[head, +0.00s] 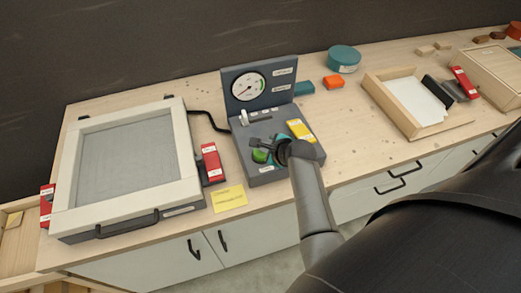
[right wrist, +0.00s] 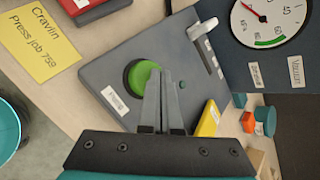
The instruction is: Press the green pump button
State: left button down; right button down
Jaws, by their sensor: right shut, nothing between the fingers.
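The green pump button (head: 259,156) is a round domed button on the sloped grey control box (head: 262,131). It also shows in the right wrist view (right wrist: 138,76), set in a dark ring. My right gripper (head: 256,143) is shut and empty over the box. In the right wrist view its fingertips (right wrist: 164,74) overlap the right edge of the button; I cannot tell whether they touch it. The pressure gauge (head: 249,86) stands upright behind the box, with a red needle and a green band; it also shows in the wrist view (right wrist: 268,18). My left gripper is not in view.
A framed press (head: 190,160) stands left of the box. Beside the button are a pale lever (head: 245,117) and a yellow block (head: 300,129). A yellow note (head: 229,198) lies in front. A wooden tray (head: 375,90) is at right; the bench between is mostly clear.

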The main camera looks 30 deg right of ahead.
aim_at(264, 154)
jog(key=shift+f+b, duration=0.3)
jog(key=shift+f, duration=0.25)
dwell(0.4)
jog(key=shift+r, duration=0.1)
jog(key=shift+r+p, duration=0.9)
jog(key=shift+p, duration=0.4)
notch_tip(264, 154, up, 6)
jog(key=p, duration=0.7)
dwell(0.9)
